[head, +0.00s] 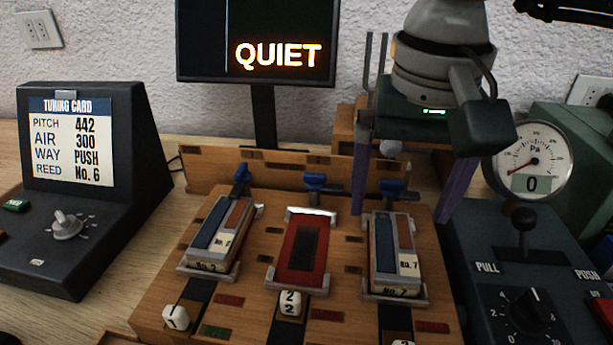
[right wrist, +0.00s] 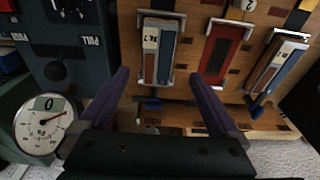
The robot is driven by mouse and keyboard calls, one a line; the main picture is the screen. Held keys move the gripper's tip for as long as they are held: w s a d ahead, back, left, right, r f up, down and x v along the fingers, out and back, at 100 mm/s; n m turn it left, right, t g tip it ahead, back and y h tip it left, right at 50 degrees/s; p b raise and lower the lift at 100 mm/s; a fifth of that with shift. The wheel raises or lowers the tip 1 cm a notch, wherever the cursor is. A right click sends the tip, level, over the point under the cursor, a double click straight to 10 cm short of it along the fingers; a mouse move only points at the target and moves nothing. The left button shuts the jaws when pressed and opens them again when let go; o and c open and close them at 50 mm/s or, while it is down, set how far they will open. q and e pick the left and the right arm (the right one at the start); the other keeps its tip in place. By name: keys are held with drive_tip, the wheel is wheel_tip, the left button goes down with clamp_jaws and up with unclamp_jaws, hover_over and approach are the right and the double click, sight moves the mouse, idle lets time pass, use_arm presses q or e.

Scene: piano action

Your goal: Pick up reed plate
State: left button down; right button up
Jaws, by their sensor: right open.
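Two reed plates lie in metal frames on the wooden bench. The left reed plate (head: 222,232) has blue and brown strips and a small label I cannot read surely. The right reed plate (head: 393,245) has similar strips and reads No. 7. Between them is a red bed (head: 302,250) with a dark slot and no striped plate on it. My right gripper (head: 406,205) is open and empty, its purple fingers pointing down around the far end of the right plate. In the right wrist view that plate (right wrist: 158,52) shows between the spread fingertips (right wrist: 158,78). My left gripper is not in view.
Blue-handled clamps (head: 316,184) stand behind the beds. A tuning card stand (head: 64,140) reads REED No. 6. A pressure gauge (head: 530,160) reads 0 above a control box (head: 500,255) at right. A screen (head: 270,50) reads QUIET. Numbered white blocks (head: 176,317) sit in front.

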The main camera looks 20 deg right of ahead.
sight(394, 242)
drive_tip(key=f, duration=0.6)
drive_tip(key=shift+d, duration=0.2)
drive_tip(key=shift+c, duration=0.3)
clamp_jaws()
